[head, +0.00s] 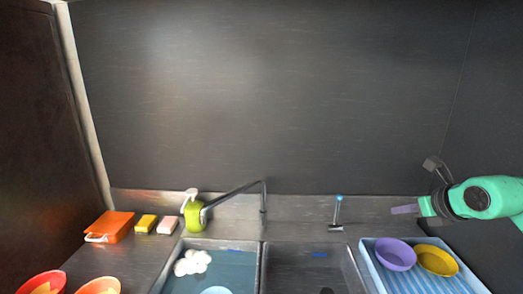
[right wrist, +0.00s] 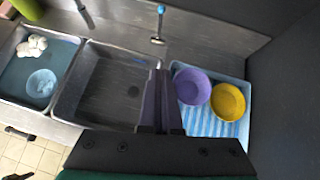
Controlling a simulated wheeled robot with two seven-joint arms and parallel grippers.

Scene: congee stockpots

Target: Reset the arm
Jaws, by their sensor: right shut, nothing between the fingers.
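My right gripper (head: 405,209) is at the right of the head view, above and behind the blue dish rack. Its fingers are closed together with nothing between them. In the right wrist view the shut fingers (right wrist: 160,100) point down over the gap between the right sink basin and the rack. My left gripper is not in either view.
The blue rack (head: 372,265) holds a purple bowl (head: 396,254) and a yellow bowl (head: 437,261). A double sink (head: 310,265) has water and white foam on the left. A faucet (head: 263,200), green soap bottle (head: 193,214), sponges (head: 146,223), orange box (head: 109,226) and orange bowls (head: 42,283) stand left.

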